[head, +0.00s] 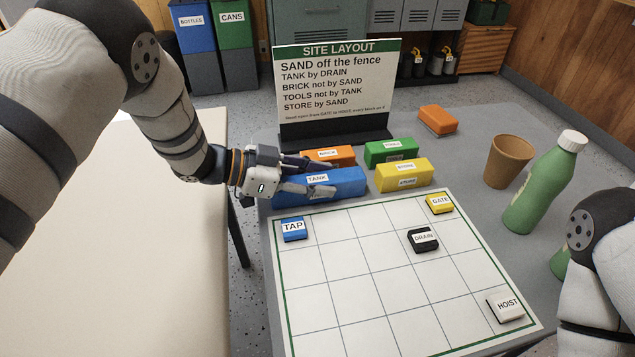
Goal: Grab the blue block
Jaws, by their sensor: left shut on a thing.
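The blue block (345,184), labelled TANK, is a long block on the grey table just behind the white grid board. My left gripper (312,176) reaches in from the left and is shut on the blue block, with its fingers at the block's left and middle part. Whether the block is lifted off the table cannot be told. A smaller blue tile (294,230) labelled TAP lies on the board's back left corner. My right arm shows at the right edge, but its gripper is out of view.
Orange (330,155), green (389,152) and yellow (404,175) blocks stand close behind and right of the blue block. A SITE LAYOUT sign (337,85) stands behind. A brown cup (509,160) and green bottle (545,183) stand right. The grid board (373,295) is mostly bare.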

